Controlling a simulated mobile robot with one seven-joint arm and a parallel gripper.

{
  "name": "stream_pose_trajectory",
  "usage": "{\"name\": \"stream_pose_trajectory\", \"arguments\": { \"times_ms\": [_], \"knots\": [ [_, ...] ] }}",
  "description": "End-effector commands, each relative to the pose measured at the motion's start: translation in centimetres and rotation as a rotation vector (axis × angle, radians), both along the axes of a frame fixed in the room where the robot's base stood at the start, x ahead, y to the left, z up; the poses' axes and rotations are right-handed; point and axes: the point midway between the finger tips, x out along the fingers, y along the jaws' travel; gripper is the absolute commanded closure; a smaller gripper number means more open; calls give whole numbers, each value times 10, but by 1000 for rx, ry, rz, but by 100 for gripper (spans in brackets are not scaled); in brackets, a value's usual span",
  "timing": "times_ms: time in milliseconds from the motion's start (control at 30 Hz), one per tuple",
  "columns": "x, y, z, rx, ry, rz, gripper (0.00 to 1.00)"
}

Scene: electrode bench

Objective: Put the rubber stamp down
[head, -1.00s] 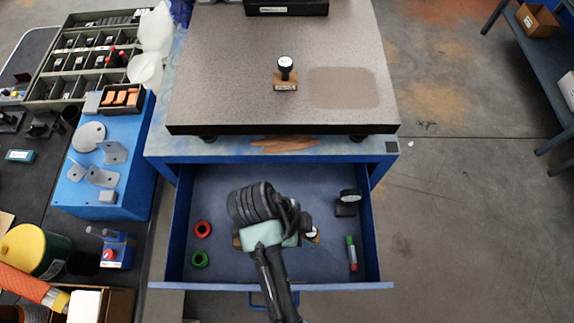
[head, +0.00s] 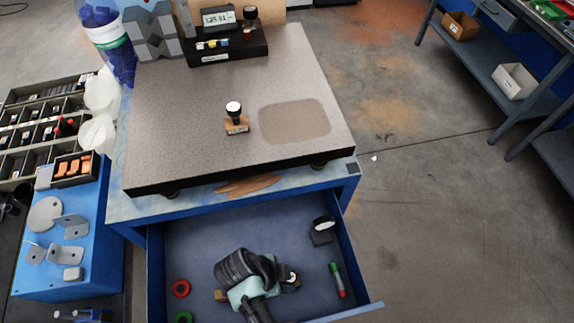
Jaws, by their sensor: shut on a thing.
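My gripper (head: 284,284) is low in the open blue drawer (head: 200,240), mostly hidden by my own wrist. It is shut on a small dark thing with a round white top, which looks like a rubber stamp (head: 292,277). Its base is hidden, so I cannot tell whether it touches the drawer floor. Another stamp, with a wooden base and black knob (head: 236,126), stands upright on the speckled granite plate (head: 190,110).
A red ring (head: 181,288) and a green ring (head: 184,317) lie at the drawer's left. A green-and-red marker (head: 337,280) lies at its right. A brown piece (head: 221,296) shows beside my wrist. The plate overhangs the drawer's back; the drawer floor between is clear.

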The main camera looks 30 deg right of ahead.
Motion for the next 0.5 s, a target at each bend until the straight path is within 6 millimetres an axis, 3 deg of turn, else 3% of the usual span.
{"name": "stream_pose_trajectory", "arguments": {
  "times_ms": [133, 167, 300, 500],
  "knots": [
    [0, 0, -4, 0, 0, 0, 100],
    [0, 0, -3, 0, 0, 1, 57],
    [0, 0, -2, 0, 0, 1, 32],
    [0, 0, -2, 0, 0, 1, 31]
  ]
}}
